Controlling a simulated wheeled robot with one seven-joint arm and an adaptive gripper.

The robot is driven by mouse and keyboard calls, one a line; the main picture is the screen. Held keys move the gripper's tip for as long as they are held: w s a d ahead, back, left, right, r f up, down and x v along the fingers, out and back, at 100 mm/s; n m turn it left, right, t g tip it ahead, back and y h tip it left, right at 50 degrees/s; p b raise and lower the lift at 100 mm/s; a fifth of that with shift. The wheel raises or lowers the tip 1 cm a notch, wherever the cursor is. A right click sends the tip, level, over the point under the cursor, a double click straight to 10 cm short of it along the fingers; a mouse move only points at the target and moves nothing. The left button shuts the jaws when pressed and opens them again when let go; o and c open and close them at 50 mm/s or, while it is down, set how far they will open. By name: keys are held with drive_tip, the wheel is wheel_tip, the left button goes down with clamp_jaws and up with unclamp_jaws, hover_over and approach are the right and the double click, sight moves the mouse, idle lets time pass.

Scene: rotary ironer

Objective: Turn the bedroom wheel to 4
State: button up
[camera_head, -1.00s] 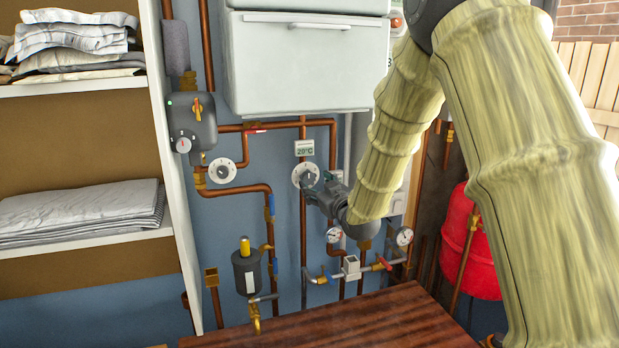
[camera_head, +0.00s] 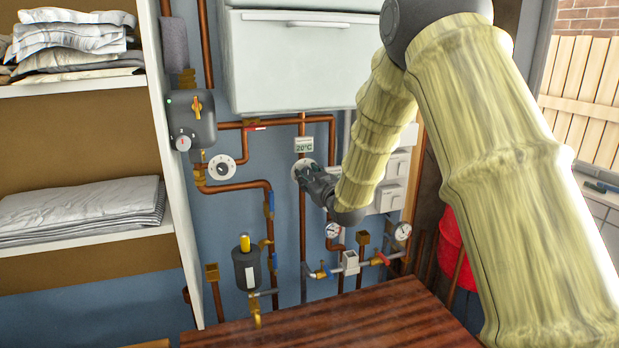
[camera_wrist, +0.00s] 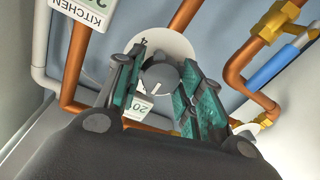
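A white wheel (camera_head: 299,165) with a dark grey knob is on the wall pipe below a small 20°C display (camera_head: 304,145). In the wrist view the white disc (camera_wrist: 182,46) shows a 4 near its left edge, and the grey knob (camera_wrist: 160,78) with a white mark sits in front of it. My gripper (camera_head: 308,175) is at this wheel. Its green-padded fingers (camera_wrist: 162,72) stand apart on either side of the knob; whether they touch it is not clear. No room name is readable for this wheel.
A KITCHEN label (camera_wrist: 88,12) hangs beside the wheel in the wrist view. Copper pipes run close by. A white cabinet (camera_head: 295,65) is above, a wooden top (camera_head: 330,318) below.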

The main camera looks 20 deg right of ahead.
drive_tip(key=shift+f+m+b, duration=0.1)
drive_tip(key=shift+m+b, duration=0.2)
drive_tip(key=shift+b, duration=0.05)
drive_tip(key=shift+c, duration=0.2)
drive_tip(key=shift+f+m+b, duration=0.15)
drive_tip(key=shift+m+b, duration=0.7)
drive_tip(key=shift+m, duration=0.15)
drive_tip(key=m+b, duration=0.3)
drive_tip(key=shift+m+t, duration=0.3)
drive_tip(key=m+b, duration=0.2)
drive_tip(key=m, duration=0.1)
drive_tip(key=m+b, duration=0.3)
drive_tip(key=shift+f+m+t+h, duration=0.1)
drive_tip(key=shift+m+t+h, duration=0.2)
drive_tip(key=shift+m+h, duration=0.1)
drive_tip(key=m+b, duration=0.5)
drive_tip(key=m, duration=0.2)
drive_tip(key=shift+f+h+b, duration=0.1)
drive_tip(key=shift+h+b, duration=0.3)
drive_tip(key=m+b, duration=0.3)
drive_tip(key=m, duration=0.1)
drive_tip(key=shift+m+h, duration=0.3)
drive_tip(key=shift+r+m+b, duration=0.2)
drive_tip(key=shift+m+b, duration=0.3)
drive_tip(key=shift+b, duration=0.1)
drive_tip(key=shift+r, duration=0.1)
